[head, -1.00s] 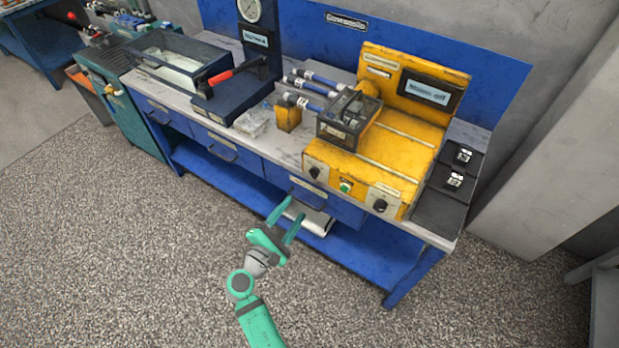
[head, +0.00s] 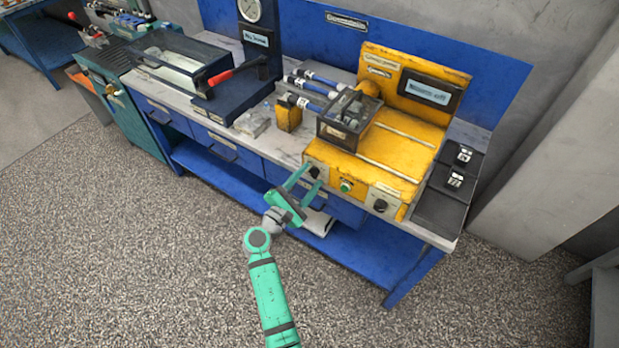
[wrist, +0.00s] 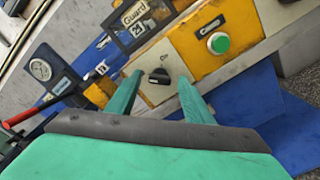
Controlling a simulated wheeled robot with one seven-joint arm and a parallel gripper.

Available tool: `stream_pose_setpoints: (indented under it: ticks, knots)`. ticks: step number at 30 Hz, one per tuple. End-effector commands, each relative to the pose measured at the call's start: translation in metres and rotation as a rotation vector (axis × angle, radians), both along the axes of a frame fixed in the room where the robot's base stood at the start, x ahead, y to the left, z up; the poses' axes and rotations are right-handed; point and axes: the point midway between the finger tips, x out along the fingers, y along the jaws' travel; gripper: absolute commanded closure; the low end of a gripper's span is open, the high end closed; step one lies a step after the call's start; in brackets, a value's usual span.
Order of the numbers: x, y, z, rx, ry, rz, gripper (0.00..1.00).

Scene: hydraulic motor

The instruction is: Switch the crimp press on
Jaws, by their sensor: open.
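The yellow crimp press (head: 400,155) stands on the workbench, its display (head: 428,92) lit with text too blurred to read surely. Its front has a black left knob (head: 314,172), a green button (head: 346,187) and a black right knob (head: 380,205). In the wrist view the left knob (wrist: 159,76) sits on a pale plate between my fingers, with the green button (wrist: 219,43) to its right. My gripper (head: 306,178) is open and empty, its fingertips close to the left knob and around it in the wrist view. Whether they touch the panel I cannot tell.
A clear guard box (head: 345,122) sits on the press. A dark gauge station with a red-handled lever (head: 220,78) stands to the left. Black trays (head: 440,208) lie at the right. Blue drawers (head: 232,150) are below the bench top; the floor in front is clear.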

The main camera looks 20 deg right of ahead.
Motion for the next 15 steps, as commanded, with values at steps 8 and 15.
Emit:
stream_pose_setpoints:
  ticks: [8, 15]
  knots:
    - [0.0042, -0.005, 0.0003, 0.001, -0.001, 0.001, 0.53]
    - [0.004, -0.0048, 0.0002, 0.001, -0.001, 0.001, 0.82]
